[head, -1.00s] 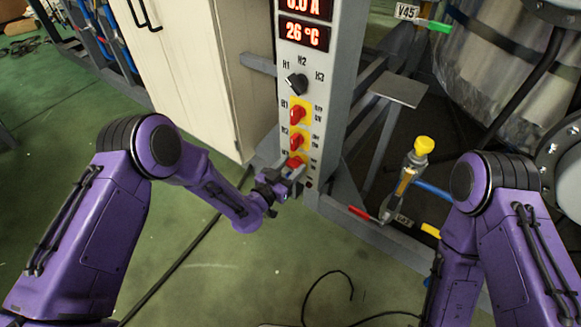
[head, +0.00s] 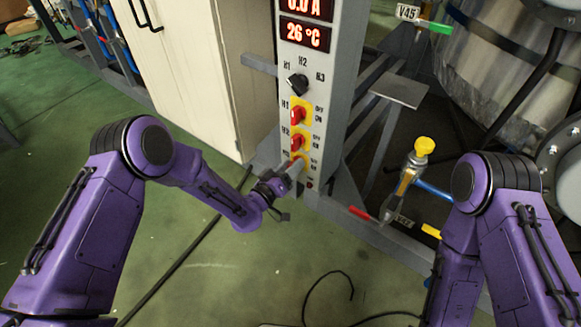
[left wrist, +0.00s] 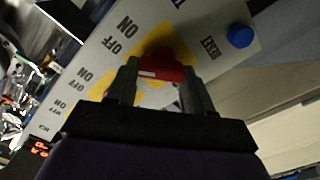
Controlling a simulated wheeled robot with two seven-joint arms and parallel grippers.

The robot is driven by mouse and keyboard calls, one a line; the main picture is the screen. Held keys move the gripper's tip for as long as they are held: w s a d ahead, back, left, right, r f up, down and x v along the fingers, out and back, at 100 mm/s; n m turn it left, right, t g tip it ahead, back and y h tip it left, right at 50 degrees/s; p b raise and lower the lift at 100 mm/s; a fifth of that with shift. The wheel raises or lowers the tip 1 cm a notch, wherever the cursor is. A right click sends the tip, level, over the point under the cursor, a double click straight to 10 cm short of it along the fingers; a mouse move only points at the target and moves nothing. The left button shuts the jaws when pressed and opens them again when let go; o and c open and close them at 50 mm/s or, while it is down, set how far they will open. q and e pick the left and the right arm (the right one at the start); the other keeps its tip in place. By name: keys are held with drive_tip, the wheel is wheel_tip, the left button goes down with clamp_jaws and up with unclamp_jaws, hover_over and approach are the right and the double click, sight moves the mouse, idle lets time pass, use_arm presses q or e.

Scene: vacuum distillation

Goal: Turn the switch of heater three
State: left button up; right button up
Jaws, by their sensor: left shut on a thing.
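The grey control panel (head: 287,66) stands upright in the head view, with red switches on yellow plates in a column. The H1 switch (head: 297,115) and the H2 switch (head: 297,141) are in plain view. The lowest switch, heater three, is mostly hidden behind my left gripper (head: 298,170). In the left wrist view, the heater three switch (left wrist: 160,66) is a red knob on a yellow plate, with OFF and ON labels nearby. My left gripper (left wrist: 161,84) is shut on this knob, one finger on each side. My right gripper is out of the head view; only its arm shows.
A black selector knob (head: 297,84) sits above the red switches. A blue button (left wrist: 240,36) is beside the held switch. A cream cabinet (head: 190,70) stands left of the panel. Valves, including a yellow-capped one (head: 424,146), stand right. The floor in front is largely clear.

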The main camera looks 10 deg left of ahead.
use_arm(q)
drive_tip(key=shift+a+f+n+b, duration=0.15)
drive_tip(key=shift+n+b, duration=0.1)
drive_tip(key=shift+n, duration=2.3)
drive_tip(key=shift+f+n+b, duration=0.1)
drive_tip(key=shift+n+b, duration=0.15)
drive_tip(key=shift+n, duration=2.3)
drive_tip(key=o, duration=1)
drive_tip(key=shift+o, duration=0.2)
drive_tip(key=p+v, duration=0.2)
drive_tip(key=v, duration=0.8)
drive_tip(key=shift+s, duration=0.2)
drive_tip(key=shift+a, duration=0.1)
